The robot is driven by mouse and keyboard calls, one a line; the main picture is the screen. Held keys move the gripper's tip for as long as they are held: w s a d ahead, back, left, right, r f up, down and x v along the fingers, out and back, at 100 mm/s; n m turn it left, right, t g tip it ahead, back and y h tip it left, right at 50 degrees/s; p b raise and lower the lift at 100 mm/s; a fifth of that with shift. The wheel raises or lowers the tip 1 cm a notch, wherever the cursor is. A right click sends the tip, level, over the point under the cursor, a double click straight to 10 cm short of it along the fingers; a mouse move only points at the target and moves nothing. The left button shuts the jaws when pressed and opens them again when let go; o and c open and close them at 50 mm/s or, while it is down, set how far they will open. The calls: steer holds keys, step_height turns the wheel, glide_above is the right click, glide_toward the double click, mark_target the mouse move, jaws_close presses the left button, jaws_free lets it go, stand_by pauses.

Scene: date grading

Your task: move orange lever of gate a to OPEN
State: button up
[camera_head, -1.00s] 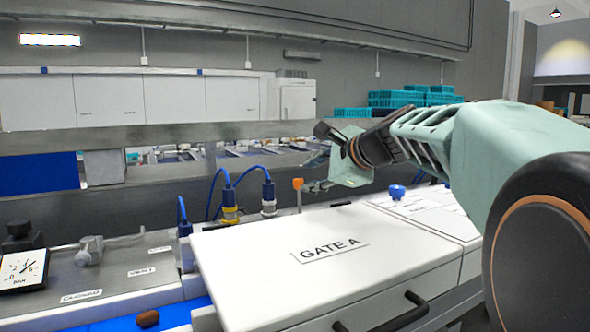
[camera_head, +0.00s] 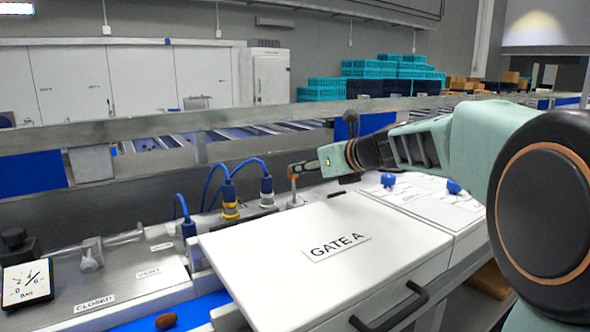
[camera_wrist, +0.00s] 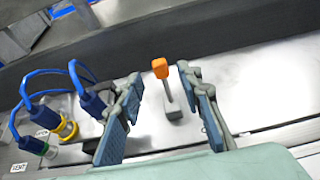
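The orange lever of gate A (camera_wrist: 160,68) has an orange knob on a grey stem and a small base. In the wrist view it stands between my two blue-padded fingers, with visible gaps on both sides. My gripper (camera_wrist: 160,76) is open. In the head view my gripper (camera_head: 302,168) is at the lever's top, behind the white GATE A cover, and the fingers partly hide the orange knob (camera_head: 293,177). The white GATE A cover (camera_head: 280,255) is down, with its black handle at the front. I cannot read an OPEN mark beside the lever.
Blue-capped connectors with cables (camera_head: 228,192) stand left of the lever. A steel panel (camera_head: 125,283) with CLOSED and VENT labels and a gauge (camera_head: 25,283) are farther left. A metal rail (camera_head: 250,117) runs behind. Blue knobs (camera_head: 388,180) sit to the right.

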mark_target(293, 184)
steer(key=x, duration=0.6)
steer(key=shift+w+a+f+p, duration=0.1)
steer(key=shift+w+a+p, duration=0.15)
steer(key=shift+w+p, duration=0.1)
steer(key=shift+s, duration=0.1)
steer(key=shift+c, duration=0.5)
jaws_close()
